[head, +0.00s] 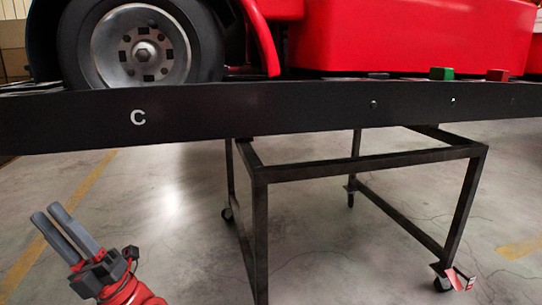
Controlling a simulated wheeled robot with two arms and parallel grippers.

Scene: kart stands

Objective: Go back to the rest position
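My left gripper (47,211) is at the lower left, in front of the kart stand and below its black rail. Its two grey fingers point up and left, lie close side by side and look shut, with nothing seen between them. My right gripper is not in this view.
A red kart with a black tyre (76,45) and silver wheel hub rests on the black rail (220,115), marked C. A green block (441,73) and a red block (497,75) sit on the rail at right. A black frame (260,225) on casters stands below. Open floor (170,215) lies left of it.

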